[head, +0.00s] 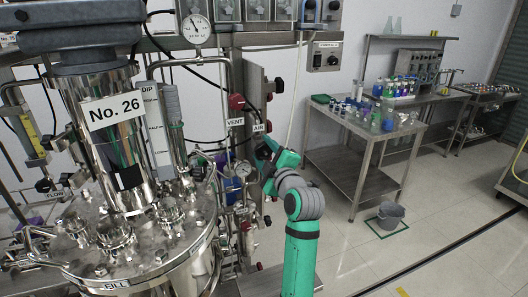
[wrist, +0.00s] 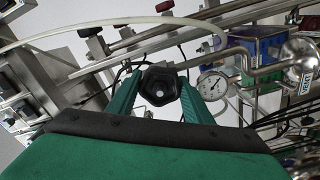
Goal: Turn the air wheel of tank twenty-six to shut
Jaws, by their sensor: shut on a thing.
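Tank No. 26 (head: 112,118) is the shiny vessel at the left of the head view, with its number on a white plate. The AIR tag (head: 259,127) hangs on the pipework to its right, beside the VENT tag (head: 235,122). My gripper (head: 265,150) is just below the AIR tag. In the wrist view the green fingers of my gripper (wrist: 160,78) stand on either side of a black wheel (wrist: 161,90) with a pale centre and are shut on it. In the head view my gripper hides most of this wheel.
Red knobs (head: 237,101) and a black handle (head: 278,86) sit close above my gripper. A round gauge (wrist: 212,84) is right of the fingers in the wrist view. A steel table (head: 350,165) with bottles and a grey bucket (head: 385,215) stand to the right, with open floor before them.

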